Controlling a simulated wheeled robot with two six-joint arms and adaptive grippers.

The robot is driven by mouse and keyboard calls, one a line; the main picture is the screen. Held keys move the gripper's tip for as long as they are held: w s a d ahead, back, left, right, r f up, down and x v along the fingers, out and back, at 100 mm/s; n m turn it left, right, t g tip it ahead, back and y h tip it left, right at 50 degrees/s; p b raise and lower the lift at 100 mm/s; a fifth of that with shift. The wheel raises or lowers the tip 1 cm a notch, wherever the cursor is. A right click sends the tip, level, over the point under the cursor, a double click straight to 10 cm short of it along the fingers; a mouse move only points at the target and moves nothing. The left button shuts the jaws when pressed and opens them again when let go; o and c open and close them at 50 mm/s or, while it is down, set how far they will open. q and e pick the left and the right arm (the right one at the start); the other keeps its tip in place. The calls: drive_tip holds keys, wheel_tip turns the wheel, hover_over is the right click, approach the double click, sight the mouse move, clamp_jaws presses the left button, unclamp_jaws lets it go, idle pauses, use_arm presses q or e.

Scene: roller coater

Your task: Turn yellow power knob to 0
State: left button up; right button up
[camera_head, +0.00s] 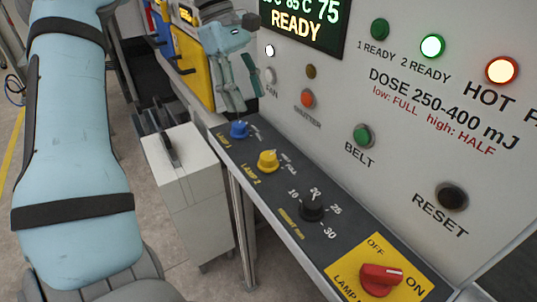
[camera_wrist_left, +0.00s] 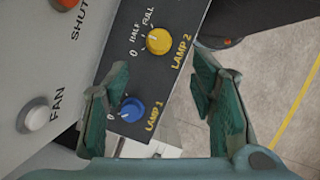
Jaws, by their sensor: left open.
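The yellow knob (camera_head: 268,161) labelled LAMP 2 sits on the dark sloping panel strip, between a blue knob (camera_head: 239,129) and a black knob (camera_head: 312,207). In the left wrist view the yellow knob (camera_wrist_left: 158,41) lies just beyond the fingertips, beside the marks 0, HALF and FULL; its exact setting is too small to tell. My left gripper (camera_head: 245,98) is open and empty, above the blue knob's end of the strip and apart from the yellow knob. The blue knob (camera_wrist_left: 132,109) shows beside one finger of the left gripper (camera_wrist_left: 160,65). My right gripper is out of view.
A red power switch (camera_head: 380,279) is at the strip's near end. The upright panel carries lamps and buttons, including BELT (camera_head: 364,136) and RESET (camera_head: 452,197). A pale box (camera_head: 183,170) stands left of the strip. The air above the yellow knob is clear.

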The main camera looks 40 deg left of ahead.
sight(268, 155)
use_arm(q)
drive_tip(key=b+x, duration=0.2)
drive_tip(key=x, duration=1.1)
drive_tip(key=shift+w+a+f+b, duration=0.15)
drive_tip(key=shift+f+b, duration=0.15)
drive_tip(key=shift+f, duration=0.3)
drive_tip(key=c, duration=1.1)
